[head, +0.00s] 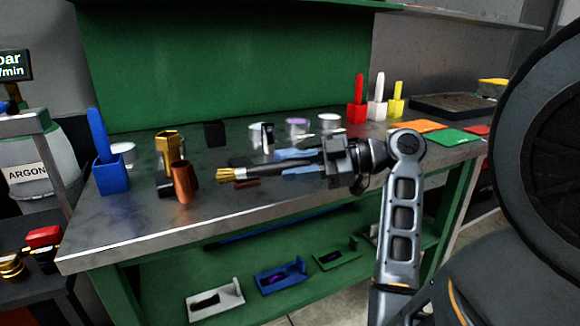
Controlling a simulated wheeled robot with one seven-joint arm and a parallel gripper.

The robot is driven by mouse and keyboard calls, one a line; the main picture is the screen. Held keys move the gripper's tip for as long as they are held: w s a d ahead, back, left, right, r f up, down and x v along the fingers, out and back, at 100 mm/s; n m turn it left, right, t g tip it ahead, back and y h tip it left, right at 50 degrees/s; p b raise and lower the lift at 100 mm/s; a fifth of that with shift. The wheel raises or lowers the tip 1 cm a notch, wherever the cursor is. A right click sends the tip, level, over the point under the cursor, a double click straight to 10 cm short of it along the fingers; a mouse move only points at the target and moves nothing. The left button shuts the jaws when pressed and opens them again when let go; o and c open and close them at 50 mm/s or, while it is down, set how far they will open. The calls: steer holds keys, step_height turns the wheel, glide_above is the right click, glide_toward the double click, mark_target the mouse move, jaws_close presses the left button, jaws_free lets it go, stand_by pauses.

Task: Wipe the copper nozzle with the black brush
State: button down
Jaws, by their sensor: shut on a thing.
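The copper nozzle (184,182) stands upright near the front left of the metal workbench. My gripper (325,160) is shut on the black brush (268,169) and holds it roughly level above the bench. The brush's yellow bristle tip (230,174) points left, toward the nozzle, with a gap between them. The brush's grip end is hidden by the gripper fingers.
A brass nozzle (168,145) stands just behind the copper one. A blue holder (110,175) with a blue handle stands at the left. Red, white and yellow holders (376,109) stand at the back right. The bench's front left (130,220) is clear.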

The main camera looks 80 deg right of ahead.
steer(key=s, duration=0.1)
steer(key=s+d, duration=0.1)
steer(key=shift+s+d, duration=0.25)
steer(key=shift+s, duration=0.1)
steer(key=shift+w+r+p, duration=0.1)
steer(key=shift+w+p, duration=0.1)
steer(key=shift+p, duration=0.25)
stand_by(0.9)
